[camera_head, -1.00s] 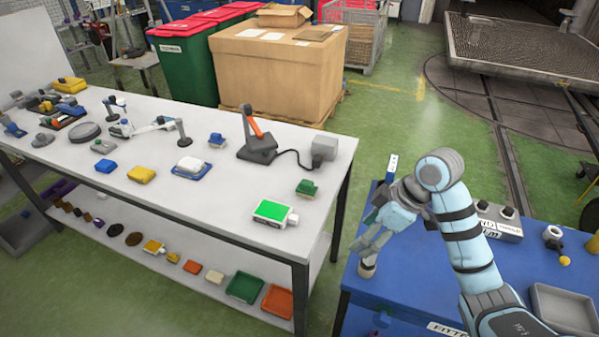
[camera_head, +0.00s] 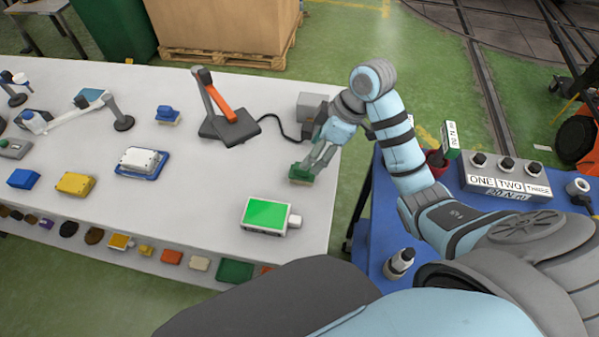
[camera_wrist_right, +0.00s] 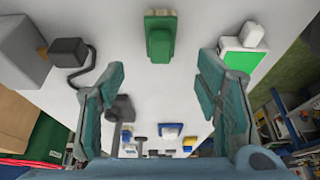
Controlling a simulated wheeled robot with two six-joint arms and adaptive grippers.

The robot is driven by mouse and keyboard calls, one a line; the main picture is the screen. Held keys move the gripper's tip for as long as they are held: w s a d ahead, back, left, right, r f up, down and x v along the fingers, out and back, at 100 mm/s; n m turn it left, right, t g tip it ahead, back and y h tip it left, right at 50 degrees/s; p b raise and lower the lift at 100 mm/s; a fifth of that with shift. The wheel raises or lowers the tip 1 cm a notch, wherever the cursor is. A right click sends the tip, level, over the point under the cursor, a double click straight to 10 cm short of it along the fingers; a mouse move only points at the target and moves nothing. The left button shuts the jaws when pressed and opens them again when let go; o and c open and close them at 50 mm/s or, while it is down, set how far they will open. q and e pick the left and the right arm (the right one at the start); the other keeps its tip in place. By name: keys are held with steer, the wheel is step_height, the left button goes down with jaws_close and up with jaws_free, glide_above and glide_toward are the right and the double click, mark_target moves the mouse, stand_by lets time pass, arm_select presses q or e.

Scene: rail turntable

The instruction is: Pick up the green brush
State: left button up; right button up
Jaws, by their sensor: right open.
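The green brush (camera_head: 300,175) sits on the white table near its right edge, partly behind my right gripper. My right gripper (camera_head: 312,167) is open and reaches down at the brush from above right. In the right wrist view the brush (camera_wrist_right: 160,37) lies on the white surface ahead of the gripper (camera_wrist_right: 159,68), roughly centred between its two spread fingers. Nothing is held between them. My left gripper is not in view.
A white device with a green screen (camera_head: 266,216) sits in front of the brush. A grey box (camera_head: 313,107) with a black cable lies behind it. A blue brush (camera_head: 167,116) stands further left. The blue table (camera_head: 375,215) with a button box (camera_head: 507,181) is at right.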

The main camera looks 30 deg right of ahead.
mark_target(310, 176)
steer(key=shift+s+a+f, duration=0.1)
steer(key=shift+a+f, duration=0.1)
steer(key=shift+f, duration=0.35)
steer(key=shift+s+a+f, duration=0.1)
steer(key=shift+a+f, duration=0.1)
steer(key=shift+f, duration=0.3)
steer(key=shift+a+f, duration=0.2)
steer(key=shift+f, duration=0.15)
steer(key=x, duration=0.4)
steer(key=w+b+x, duration=0.1)
steer(key=x, duration=0.1)
steer(key=shift+d, duration=0.3)
steer(key=shift+s+r, duration=0.1)
steer(key=shift+s, duration=0.1)
steer(key=shift+c, duration=1)
steer(key=c, duration=1.1)
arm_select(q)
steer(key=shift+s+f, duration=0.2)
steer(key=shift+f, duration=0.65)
arm_select(e)
steer(key=shift+o, duration=0.2)
